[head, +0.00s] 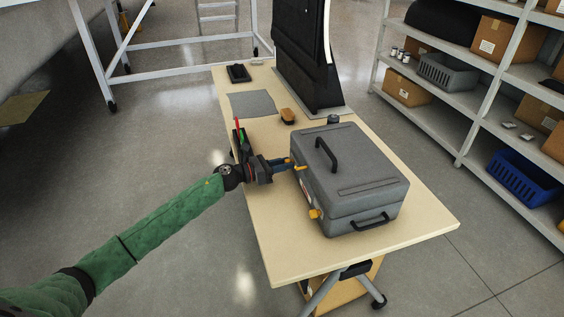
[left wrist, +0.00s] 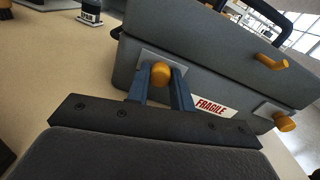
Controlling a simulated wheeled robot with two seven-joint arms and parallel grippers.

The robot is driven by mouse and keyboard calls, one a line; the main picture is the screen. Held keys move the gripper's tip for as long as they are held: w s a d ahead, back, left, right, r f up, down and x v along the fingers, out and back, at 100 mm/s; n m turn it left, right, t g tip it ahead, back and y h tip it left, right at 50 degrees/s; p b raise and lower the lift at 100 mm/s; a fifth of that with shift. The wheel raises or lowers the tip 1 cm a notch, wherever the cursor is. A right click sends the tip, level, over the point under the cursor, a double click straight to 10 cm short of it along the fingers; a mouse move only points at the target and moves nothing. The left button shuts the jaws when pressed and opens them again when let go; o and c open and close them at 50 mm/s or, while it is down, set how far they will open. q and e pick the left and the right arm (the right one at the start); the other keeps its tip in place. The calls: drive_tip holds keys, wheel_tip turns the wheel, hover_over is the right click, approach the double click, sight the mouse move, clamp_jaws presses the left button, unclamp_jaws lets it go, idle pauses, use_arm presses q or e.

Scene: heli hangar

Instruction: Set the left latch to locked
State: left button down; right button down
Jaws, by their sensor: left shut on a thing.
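A grey case (head: 350,175) with a black top handle stands closed on the table. The left latch, an orange knob (left wrist: 161,73) on a light plate, sits on the case's near side in the left wrist view. My left gripper (head: 290,163) reaches in from the left; its blue fingers (left wrist: 162,88) are shut on this knob, one on each side. The other latch's orange knob (left wrist: 286,122) is to the right, past a FRAGILE label (left wrist: 211,107); it also shows in the head view (head: 315,213). An orange peg (left wrist: 271,62) sticks out of the lid. My right gripper is out of view.
The case stands on a pale wooden table (head: 275,245). Behind it are a brown brush (head: 288,116), a grey mat (head: 252,104), a dark jar (head: 333,119) and a tall black panel (head: 300,50). Shelves (head: 465,100) stand at the right. The table's front end is clear.

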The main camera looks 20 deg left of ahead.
use_arm(q)
drive_tip(key=shift+s+d, duration=0.6)
drive_tip(key=shift+s, duration=0.25)
drive_tip(key=shift+f, duration=0.1)
drive_tip(key=c, duration=1.2)
unclamp_jaws()
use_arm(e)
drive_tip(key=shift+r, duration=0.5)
use_arm(q)
drive_tip(key=shift+a, duration=0.15)
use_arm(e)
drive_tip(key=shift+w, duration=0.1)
use_arm(q)
drive_tip(key=shift+s+a, duration=0.2)
drive_tip(key=shift+a, duration=0.05)
drive_tip(key=b+v, duration=0.1)
drive_tip(key=v, duration=0.4)
drive_tip(key=shift+s+a+b, duration=0.2)
drive_tip(key=shift+s+b, duration=0.05)
drive_tip(key=shift+b, duration=0.05)
drive_tip(key=shift+s+a, duration=0.4)
drive_tip(key=shift+a, duration=0.15)
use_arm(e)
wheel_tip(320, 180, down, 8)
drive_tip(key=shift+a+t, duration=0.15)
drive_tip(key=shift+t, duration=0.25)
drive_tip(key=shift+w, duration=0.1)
